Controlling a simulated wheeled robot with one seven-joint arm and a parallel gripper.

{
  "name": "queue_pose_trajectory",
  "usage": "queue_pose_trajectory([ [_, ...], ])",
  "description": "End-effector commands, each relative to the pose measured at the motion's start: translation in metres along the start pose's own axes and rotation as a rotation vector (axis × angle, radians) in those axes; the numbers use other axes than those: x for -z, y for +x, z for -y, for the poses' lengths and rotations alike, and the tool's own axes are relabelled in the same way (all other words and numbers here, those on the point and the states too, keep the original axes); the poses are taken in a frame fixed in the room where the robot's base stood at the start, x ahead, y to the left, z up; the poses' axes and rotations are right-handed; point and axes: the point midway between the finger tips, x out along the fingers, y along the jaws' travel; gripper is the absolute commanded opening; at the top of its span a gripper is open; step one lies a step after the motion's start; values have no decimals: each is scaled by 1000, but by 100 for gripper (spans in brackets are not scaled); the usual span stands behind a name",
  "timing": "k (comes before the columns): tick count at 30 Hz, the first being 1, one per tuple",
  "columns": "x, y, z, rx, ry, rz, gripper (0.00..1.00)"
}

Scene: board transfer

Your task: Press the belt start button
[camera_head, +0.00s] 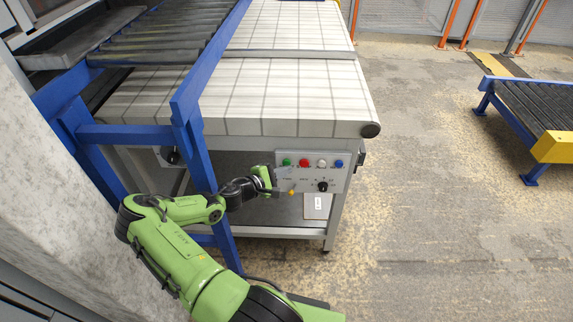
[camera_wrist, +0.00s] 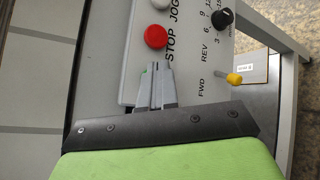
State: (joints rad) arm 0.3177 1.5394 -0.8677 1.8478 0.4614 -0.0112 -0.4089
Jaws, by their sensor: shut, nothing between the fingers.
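The control panel (camera_head: 312,181) is on the front of the white belt table. Its green button (camera_head: 286,162) is at the left end of the button row, beside a red button (camera_head: 304,163). In the wrist view the red button (camera_wrist: 156,37) is labelled STOP. A sliver of green (camera_wrist: 147,72) shows at the fingertips, and the rest is hidden behind the fingers. My gripper (camera_wrist: 157,70) is shut and empty, in front of the panel at the green button. I cannot tell whether it touches the button. In the head view my gripper (camera_head: 275,178) is at the panel's left edge.
White (camera_head: 322,163) and blue (camera_head: 339,164) buttons, a black knob (camera_head: 323,186) and a yellow-tipped lever (camera_wrist: 234,79) are also on the panel. A blue frame post (camera_head: 205,165) stands close to my arm. Open floor (camera_head: 440,200) lies to the right.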

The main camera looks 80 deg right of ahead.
Motion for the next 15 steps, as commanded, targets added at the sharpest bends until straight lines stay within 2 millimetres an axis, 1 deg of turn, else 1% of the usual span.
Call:
queue_pose_trajectory([
  [15, 3, 4, -3, 0, 0, -1, 0],
])
